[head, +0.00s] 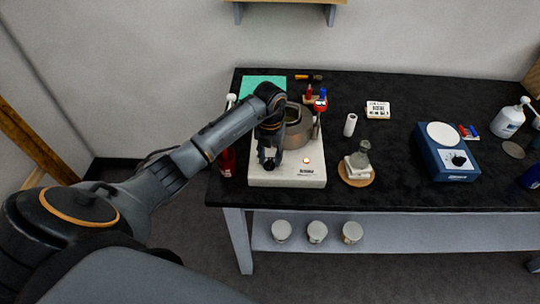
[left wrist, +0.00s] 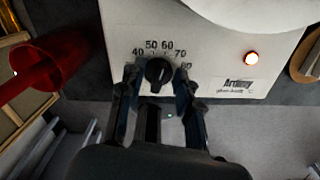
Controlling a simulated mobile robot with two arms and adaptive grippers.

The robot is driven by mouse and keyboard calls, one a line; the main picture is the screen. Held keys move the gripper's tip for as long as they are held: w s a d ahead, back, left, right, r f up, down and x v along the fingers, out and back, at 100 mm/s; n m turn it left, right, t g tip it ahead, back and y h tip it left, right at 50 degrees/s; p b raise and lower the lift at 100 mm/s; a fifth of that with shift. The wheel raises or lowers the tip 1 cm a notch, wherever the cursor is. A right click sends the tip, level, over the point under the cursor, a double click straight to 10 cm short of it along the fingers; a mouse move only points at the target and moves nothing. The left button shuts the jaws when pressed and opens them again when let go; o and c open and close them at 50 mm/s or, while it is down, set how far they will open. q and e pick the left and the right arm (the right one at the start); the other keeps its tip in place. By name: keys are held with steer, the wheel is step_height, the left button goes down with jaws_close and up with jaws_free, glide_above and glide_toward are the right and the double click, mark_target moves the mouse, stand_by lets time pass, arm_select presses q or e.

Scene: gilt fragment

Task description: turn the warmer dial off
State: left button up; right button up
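The warmer (head: 290,180) is a white box with a metal pot (head: 298,130) on top, at the left of the black bench. Its front panel shows in the left wrist view, with the black dial (left wrist: 158,72) below printed numbers from 40 to 80. A small round light (left wrist: 251,58) right of the dial glows; it also shows in the head view. My left gripper (left wrist: 157,88) is open, pointing at the panel, with one finger on each side of the dial and a gap to it. Whether the fingers touch the panel is unclear. My right gripper is out of view.
A red bottle (head: 228,160) stands close left of the warmer. Bare bench lies between flask and blue device.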

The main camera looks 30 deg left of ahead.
arm_select(q)
jaws_close()
steer(key=shift+n, duration=0.3)
steer(key=n, duration=0.2)
steer(key=shift+a+n, duration=0.15)
steer(key=shift+n, duration=0.25)
steer(key=n, duration=0.3)
steer(key=shift+s+n, duration=0.1)
steer(key=shift+n, duration=0.2)
steer(key=n, duration=0.2)
steer(key=n+p, duration=0.1)
steer(key=n, duration=0.2)
steer(key=shift+s+a+r, duration=0.1)
steer(key=shift+s+a, duration=0.05)
steer(key=n+p, duration=0.1)
steer(key=n, duration=0.4)
steer(key=shift+s+n, duration=0.15)
steer(key=shift+n, duration=0.25)
